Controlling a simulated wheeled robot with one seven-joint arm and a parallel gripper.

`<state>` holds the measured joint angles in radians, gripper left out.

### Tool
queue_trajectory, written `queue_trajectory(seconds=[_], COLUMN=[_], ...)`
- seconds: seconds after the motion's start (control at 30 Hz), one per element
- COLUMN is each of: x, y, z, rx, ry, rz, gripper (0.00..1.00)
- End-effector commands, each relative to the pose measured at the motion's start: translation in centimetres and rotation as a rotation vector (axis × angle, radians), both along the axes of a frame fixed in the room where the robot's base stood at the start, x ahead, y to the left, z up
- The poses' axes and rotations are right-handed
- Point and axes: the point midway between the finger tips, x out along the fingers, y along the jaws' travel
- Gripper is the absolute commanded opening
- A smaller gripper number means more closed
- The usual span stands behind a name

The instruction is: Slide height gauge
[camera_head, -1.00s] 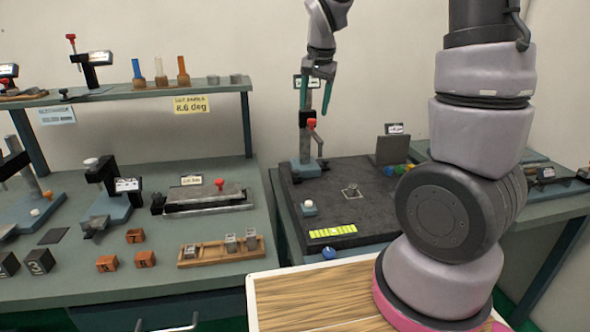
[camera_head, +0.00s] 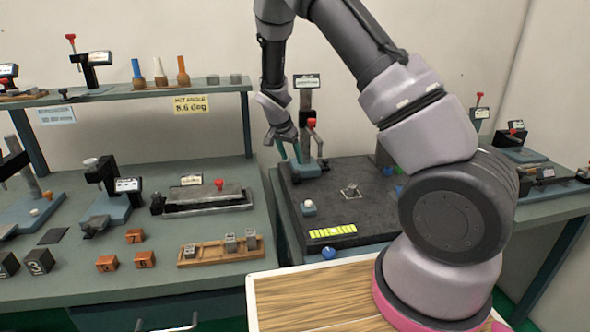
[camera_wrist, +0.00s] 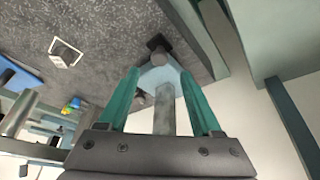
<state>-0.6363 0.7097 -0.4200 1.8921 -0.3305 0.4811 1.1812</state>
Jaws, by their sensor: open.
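The height gauge has a blue base (camera_head: 306,170), an upright grey column, a red knob (camera_head: 312,122) and a display (camera_head: 306,81) on top. It stands at the back left of the dark surface plate (camera_head: 350,215). My gripper (camera_head: 291,155) is open, with its teal fingers pointing down just left of the column, low near the base. In the wrist view, my gripper's fingers (camera_wrist: 160,78) stand apart, with a grey post and a light blue part showing between them. I cannot tell whether they touch the gauge.
The left bench holds gauges and a wooden block rack (camera_head: 220,251). A shelf (camera_head: 130,98) stands behind it.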

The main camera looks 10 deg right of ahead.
Motion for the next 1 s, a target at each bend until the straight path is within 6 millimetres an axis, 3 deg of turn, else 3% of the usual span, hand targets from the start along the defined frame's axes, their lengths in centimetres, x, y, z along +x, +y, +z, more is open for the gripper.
queue_trajectory(seconds=[0.1, 0.3, 0.73, 0.77, 0.9, 0.93, 1.0], x=[0.6, 1.4, 1.7, 1.7, 1.7, 1.7, 1.7], y=[-0.8, -1.4, -1.7, -1.7, -1.7, -1.7, -1.7], z=[-2.3, -4.9, -5.9, -5.9, -5.9, -5.9, -5.9], rx=[-0.002, 0.0, 0.001, 0.001, 0.001, 0.001, 0.001], ry=[0.003, 0.001, 0.0, 0.0, 0.0, 0.0, 0.0], rz=[-0.002, 0.0, 0.0, 0.0, 0.0, 0.0, 0.0], gripper=[0.66, 0.66, 0.66, 0.58, 0.05, 0.0, 0.0])
